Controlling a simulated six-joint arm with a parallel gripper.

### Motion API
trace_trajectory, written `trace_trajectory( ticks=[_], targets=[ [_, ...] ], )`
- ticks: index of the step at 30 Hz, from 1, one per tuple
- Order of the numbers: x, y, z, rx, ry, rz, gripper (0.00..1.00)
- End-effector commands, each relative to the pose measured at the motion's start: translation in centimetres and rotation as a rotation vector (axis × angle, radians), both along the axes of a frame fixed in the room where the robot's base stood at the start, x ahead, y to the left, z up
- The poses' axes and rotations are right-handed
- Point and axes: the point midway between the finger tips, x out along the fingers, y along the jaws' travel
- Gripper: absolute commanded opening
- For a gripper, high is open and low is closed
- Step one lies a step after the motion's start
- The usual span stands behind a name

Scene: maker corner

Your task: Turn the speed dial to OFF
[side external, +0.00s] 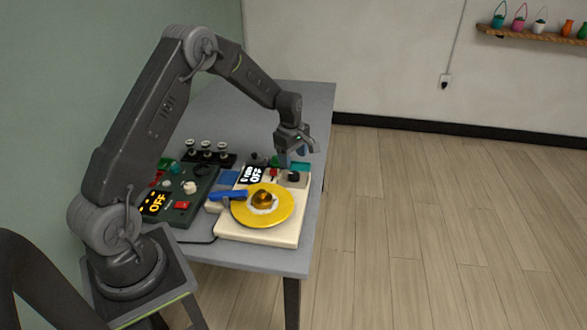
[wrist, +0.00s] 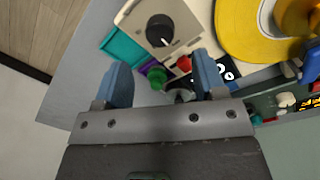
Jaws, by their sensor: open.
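A cream machine (side external: 262,235) with a yellow disc (side external: 240,207) stands on the table. A round black dial (side external: 293,177) sits at its far right corner. In the wrist view the dial (wrist: 160,28) shows a white pointer mark directed down and slightly right. A dark panel (side external: 252,174) beside it carries white OFF lettering; whether the pointer matches it cannot be told. My gripper (side external: 294,157) hangs just beyond the machine's far edge. In the wrist view my gripper (wrist: 160,63) is open and empty, its blue fingertips short of the dial and apart from it.
A red switch (wrist: 184,63) is near the dial. A teal box (wrist: 124,47) and small green and purple items lie by the fingers. Left is a dark green unit (side external: 182,213) with an amber OFF display and pale knob. Several spools (side external: 206,150) stand behind it.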

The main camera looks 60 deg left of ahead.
Motion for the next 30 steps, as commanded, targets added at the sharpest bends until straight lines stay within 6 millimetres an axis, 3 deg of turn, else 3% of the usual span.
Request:
trace_trajectory(
  ticks=[3, 9, 15, 25, 30],
  targets=[
    [-0.1, 0.0, 2.8, 0.002, -0.004, 0.001, 0.65],
    [-0.3, 0.0, 5.9, 0.001, -0.002, 0.001, 0.65],
    [-0.5, -0.1, 7.1, 0.000, 0.000, 0.001, 0.65],
    [-0.5, -0.2, 7.3, 0.001, -0.002, -0.005, 0.65],
    [-1.4, -2.3, 10.5, 0.024, -0.033, -0.131, 0.65]
  ],
)
